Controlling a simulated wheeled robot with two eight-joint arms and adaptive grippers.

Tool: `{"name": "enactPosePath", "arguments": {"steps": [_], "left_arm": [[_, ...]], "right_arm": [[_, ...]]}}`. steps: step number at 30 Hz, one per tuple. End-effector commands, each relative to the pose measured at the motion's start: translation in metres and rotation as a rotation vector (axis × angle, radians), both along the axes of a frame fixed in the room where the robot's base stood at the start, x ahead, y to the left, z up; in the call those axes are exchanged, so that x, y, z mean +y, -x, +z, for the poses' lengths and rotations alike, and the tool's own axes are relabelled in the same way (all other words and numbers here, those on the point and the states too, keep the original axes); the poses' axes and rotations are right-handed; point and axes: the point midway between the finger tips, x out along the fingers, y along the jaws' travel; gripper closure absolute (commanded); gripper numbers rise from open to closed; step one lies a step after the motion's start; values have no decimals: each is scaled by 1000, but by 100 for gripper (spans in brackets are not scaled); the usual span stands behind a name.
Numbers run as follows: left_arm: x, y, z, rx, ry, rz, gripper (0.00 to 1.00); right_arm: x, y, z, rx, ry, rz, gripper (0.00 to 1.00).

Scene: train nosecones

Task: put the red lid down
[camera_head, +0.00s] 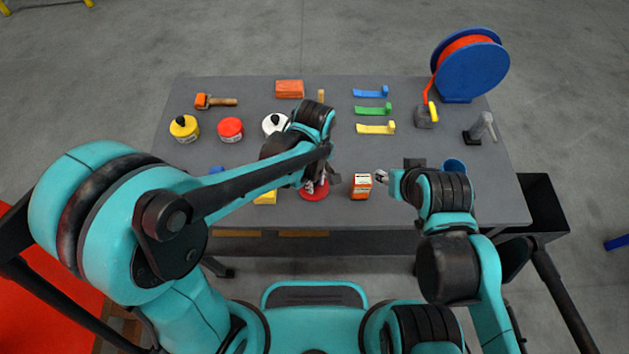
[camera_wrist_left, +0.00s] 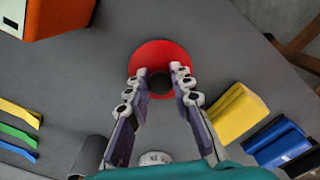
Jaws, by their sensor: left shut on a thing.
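The red lid (camera_head: 316,194) is a flat red disc near the front middle of the table; in the left wrist view (camera_wrist_left: 150,55) it shows a dark round knob (camera_wrist_left: 178,70) at its middle. My left gripper (camera_head: 315,183) is over the lid, its fingertips (camera_wrist_left: 162,80) shut on the lid from both sides of the knob. I cannot tell whether the lid touches the table. My right gripper (camera_head: 382,177) is small in view, right of an orange box.
The orange box (camera_head: 361,188) stands just right of the lid. A yellow block (camera_head: 266,198) and a blue block (camera_wrist_left: 282,143) lie to its left.

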Motion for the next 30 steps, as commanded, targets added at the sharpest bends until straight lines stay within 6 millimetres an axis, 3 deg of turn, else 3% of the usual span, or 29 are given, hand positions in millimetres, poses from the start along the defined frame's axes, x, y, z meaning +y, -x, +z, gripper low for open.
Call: {"name": "enactPosePath", "arguments": {"steps": [4,5,7,19,30], "left_arm": [[0,0,-4,0,0,0,100],[0,0,-4,0,0,0,73],[0,0,-3,0,0,0,57],[0,0,4,0,0,0,57],[0,0,82,0,0,0,57]], "right_arm": [[0,0,-4,0,0,0,60],[0,0,-4,0,0,0,60],[0,0,-3,0,0,0,60],[0,0,3,0,0,0,60],[0,0,31,0,0,0,60]]}}
